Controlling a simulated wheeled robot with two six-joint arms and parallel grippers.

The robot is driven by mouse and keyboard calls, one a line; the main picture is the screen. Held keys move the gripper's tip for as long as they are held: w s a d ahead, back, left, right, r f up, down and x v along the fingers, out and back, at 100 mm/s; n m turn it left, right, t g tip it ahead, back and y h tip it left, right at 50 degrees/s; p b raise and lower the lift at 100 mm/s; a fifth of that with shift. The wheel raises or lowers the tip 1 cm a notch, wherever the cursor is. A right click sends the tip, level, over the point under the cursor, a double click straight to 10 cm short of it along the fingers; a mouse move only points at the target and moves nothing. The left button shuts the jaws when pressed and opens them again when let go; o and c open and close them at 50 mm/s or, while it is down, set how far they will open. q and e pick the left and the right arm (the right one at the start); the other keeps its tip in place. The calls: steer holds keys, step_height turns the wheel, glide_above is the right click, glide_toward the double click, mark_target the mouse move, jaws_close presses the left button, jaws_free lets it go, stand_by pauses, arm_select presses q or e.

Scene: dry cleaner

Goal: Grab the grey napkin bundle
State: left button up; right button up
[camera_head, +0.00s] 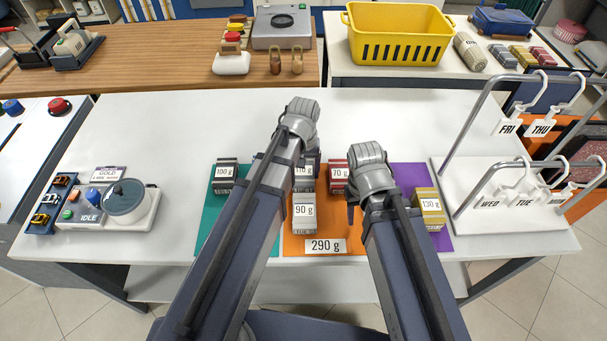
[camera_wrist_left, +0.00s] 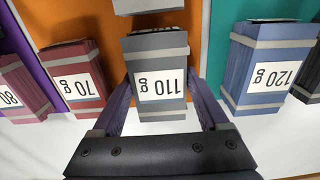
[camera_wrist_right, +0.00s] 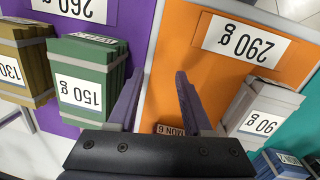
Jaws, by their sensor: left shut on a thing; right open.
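The dark grey napkin bundle marked 110 g (camera_wrist_left: 160,50) stands on the orange mat, with a pale band around it. In the left wrist view my left gripper (camera_wrist_left: 160,92) has one finger on each side of it and is shut on it. In the head view this bundle (camera_head: 304,184) is partly hidden behind my left arm. A lighter grey bundle marked 90 g (camera_head: 304,213) stands nearer me on the same mat. My right gripper (camera_wrist_right: 157,82) is open and empty above the orange mat, between the 150 g and 90 g bundles in its view.
A red 70 g bundle (camera_wrist_left: 75,80) and a blue 120 g bundle (camera_wrist_left: 262,65) flank the held one. A green 150 g bundle (camera_wrist_right: 88,75) and yellow 130 g bundle (camera_head: 429,208) stand on the purple mat. A white hanger rack (camera_head: 500,222) is at the right, a scale (camera_head: 128,200) at left.

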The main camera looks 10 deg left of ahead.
arm_select(q)
steer(key=c, duration=0.7)
step_height(320, 180, up, 10)
steer(key=p, duration=1)
arm_select(e)
step_height(320, 180, up, 10)
